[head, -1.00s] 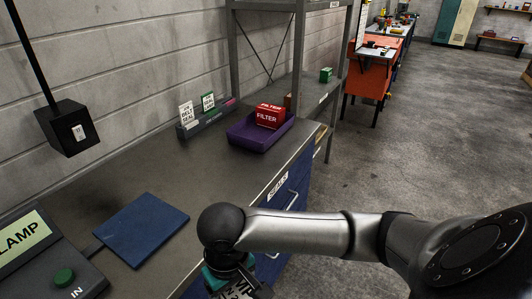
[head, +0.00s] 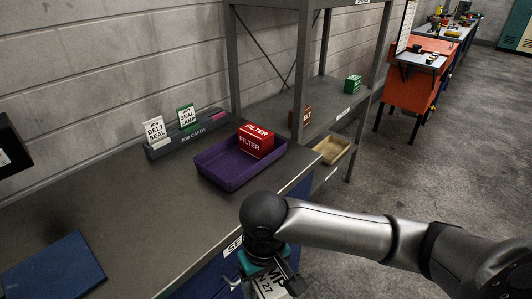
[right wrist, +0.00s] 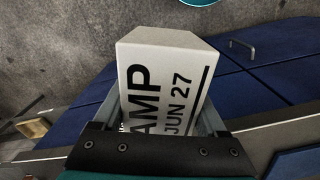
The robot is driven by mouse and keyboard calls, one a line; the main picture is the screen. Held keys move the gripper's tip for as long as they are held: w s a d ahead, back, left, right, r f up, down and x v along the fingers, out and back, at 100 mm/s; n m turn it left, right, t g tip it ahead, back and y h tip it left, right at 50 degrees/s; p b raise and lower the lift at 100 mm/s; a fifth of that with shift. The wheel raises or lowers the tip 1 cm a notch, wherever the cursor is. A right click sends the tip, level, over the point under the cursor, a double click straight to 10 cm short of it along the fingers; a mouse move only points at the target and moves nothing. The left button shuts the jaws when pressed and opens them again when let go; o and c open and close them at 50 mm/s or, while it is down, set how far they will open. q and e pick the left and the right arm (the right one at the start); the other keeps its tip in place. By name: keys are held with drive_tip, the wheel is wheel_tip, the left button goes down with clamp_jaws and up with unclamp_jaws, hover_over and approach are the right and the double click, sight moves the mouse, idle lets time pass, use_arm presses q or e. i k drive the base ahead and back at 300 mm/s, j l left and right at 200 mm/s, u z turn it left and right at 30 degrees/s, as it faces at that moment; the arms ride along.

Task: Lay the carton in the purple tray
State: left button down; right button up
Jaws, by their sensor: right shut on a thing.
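The purple tray (head: 225,178) sits on the grey bench near its far right end, with a red carton marked FILTER (head: 256,142) in its back right part. My right gripper (head: 267,272) is shut on a white carton (head: 270,289) with black lettering, in front of the bench, lower right of the tray in the head view. In the right wrist view the white carton (right wrist: 160,65) stands between the gripper's fingers (right wrist: 160,105). Its print reads "AMP" and "JUN 27"; the rest is hidden. My left gripper is not in view.
A job card holder (head: 190,135) with two cards stands behind the tray, left. A blue mat (head: 52,266) lies at the bench's left. Bench between mat and tray is clear.

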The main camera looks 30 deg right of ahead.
sight(228, 171)
drive_tip(key=i+l, duration=0.1)
drive_tip(key=l, duration=0.6)
drive_tip(key=i+l, duration=0.1)
drive_tip(key=l, duration=0.6)
drive_tip(key=i+l+u, duration=0.1)
drive_tip(key=l, duration=0.65)
drive_tip(key=i+l, duration=0.1)
drive_tip(key=l, duration=0.6)
drive_tip(key=i+l, duration=0.1)
drive_tip(key=l, duration=0.6)
drive_tip(key=l+u, duration=0.1)
drive_tip(key=u, duration=1.35)
